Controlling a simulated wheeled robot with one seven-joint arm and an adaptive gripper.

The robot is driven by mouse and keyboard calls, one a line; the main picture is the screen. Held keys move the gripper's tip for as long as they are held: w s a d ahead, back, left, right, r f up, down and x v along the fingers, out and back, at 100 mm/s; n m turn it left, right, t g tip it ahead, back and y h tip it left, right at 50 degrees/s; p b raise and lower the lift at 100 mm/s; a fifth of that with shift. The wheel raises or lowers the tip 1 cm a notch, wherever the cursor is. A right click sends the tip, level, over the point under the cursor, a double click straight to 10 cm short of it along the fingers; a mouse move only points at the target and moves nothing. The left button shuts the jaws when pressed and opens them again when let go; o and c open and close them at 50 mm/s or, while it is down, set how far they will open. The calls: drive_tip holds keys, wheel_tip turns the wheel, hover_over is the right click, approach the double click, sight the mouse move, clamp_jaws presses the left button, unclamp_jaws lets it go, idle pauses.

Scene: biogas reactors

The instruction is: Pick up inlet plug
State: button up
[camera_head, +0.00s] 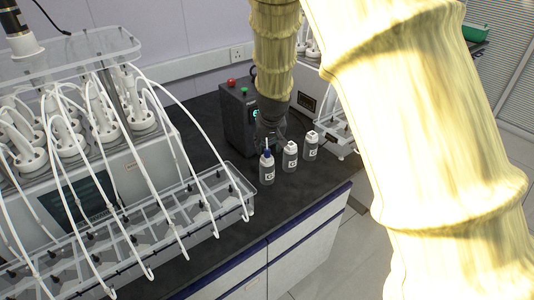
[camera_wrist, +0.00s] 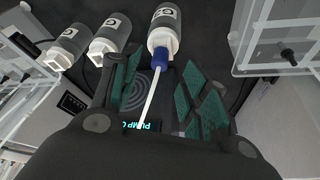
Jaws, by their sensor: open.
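The inlet plug appears to be the blue cap with a thin white stem (camera_wrist: 160,58) on a white-topped bottle (camera_wrist: 164,22). In the head view the blue cap (camera_head: 267,154) sits on the leftmost of three small bottles, with its white stem pointing up. My gripper (camera_wrist: 162,92) is open, with green finger pads on either side of the stem in the wrist view. Nothing is held. In the head view my gripper (camera_head: 269,134) is just behind and above this bottle, partly hidden. I cannot tell whether a finger touches the stem.
Two more bottles (camera_head: 290,157) (camera_head: 310,146) stand close to the right. A dark pump box (camera_head: 236,118) with red and green buttons is behind. A clear tube rack (camera_head: 150,235) lies to the left.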

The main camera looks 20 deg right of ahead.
sight(267, 150)
drive_tip(key=shift+p+x, duration=0.8)
drive_tip(key=shift+x, duration=1.5)
clamp_jaws()
drive_tip(key=shift+r, duration=0.1)
